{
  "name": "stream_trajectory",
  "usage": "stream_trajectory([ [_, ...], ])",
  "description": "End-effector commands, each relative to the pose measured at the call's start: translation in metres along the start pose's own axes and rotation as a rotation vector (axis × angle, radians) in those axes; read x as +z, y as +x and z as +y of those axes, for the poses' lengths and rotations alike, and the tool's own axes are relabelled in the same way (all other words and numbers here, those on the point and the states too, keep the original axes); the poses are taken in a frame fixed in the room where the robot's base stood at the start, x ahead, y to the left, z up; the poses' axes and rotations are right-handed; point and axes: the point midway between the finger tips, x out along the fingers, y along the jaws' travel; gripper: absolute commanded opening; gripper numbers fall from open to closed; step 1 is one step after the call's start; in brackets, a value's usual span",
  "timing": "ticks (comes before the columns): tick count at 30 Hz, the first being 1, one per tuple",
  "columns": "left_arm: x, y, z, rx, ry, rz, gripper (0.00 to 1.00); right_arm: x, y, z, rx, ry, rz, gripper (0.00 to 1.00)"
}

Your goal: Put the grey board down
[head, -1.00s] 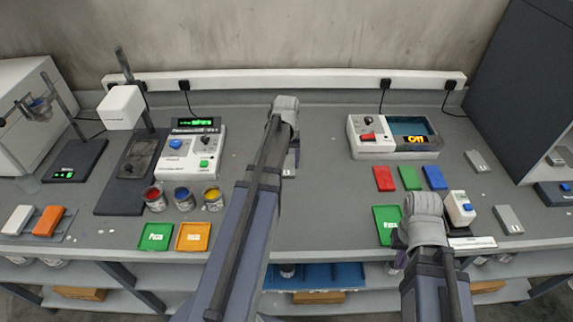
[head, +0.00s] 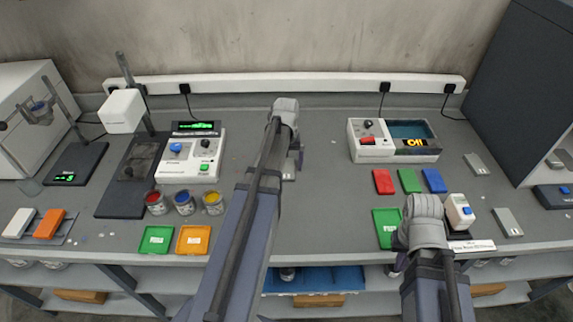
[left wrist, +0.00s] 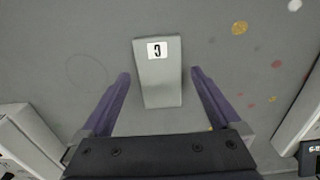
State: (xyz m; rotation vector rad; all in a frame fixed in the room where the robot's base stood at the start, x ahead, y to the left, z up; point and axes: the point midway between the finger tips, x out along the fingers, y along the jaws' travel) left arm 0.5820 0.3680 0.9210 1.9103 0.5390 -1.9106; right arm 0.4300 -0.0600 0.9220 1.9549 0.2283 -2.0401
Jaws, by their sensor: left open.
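The grey board (left wrist: 158,90), with a white label bearing a black 3, lies on the grey bench top. In the left wrist view it sits between the two purple fingers of my left gripper (left wrist: 160,76), with a gap on each side. In the head view my left gripper (head: 291,160) is over the middle of the bench, and only a small part of the board (head: 289,173) shows under it. My right gripper (head: 428,228) points down near the front right of the bench, and its fingers are hidden by its own hand.
Paint cans (head: 184,202) and a white milling device (head: 192,155) stand left. A white control box (head: 393,142) stands back right. Coloured tiles (head: 409,181) and a small white device (head: 459,211) lie close to my right gripper. The bench middle is mostly clear.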

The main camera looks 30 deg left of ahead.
Motion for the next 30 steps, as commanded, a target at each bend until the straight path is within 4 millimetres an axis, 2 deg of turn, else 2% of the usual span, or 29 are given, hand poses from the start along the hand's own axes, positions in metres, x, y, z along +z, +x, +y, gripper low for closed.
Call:
stream_trajectory([
  [21, 0.000, -0.106, 0.000, 0.000, 0.000, 0.000, 0.98, 0.006, -0.105, 0.010, 0.000, -0.002, 0.000, 0.00],
  [25, 0.000, -0.115, 0.000, 0.000, 0.000, 0.000, 0.98, 0.007, -0.114, 0.011, 0.000, -0.002, 0.000, 0.00],
  [30, 0.000, -0.116, 0.000, 0.000, 0.000, 0.000, 0.98, 0.007, -0.115, 0.011, 0.000, -0.003, 0.000, 0.00],
])
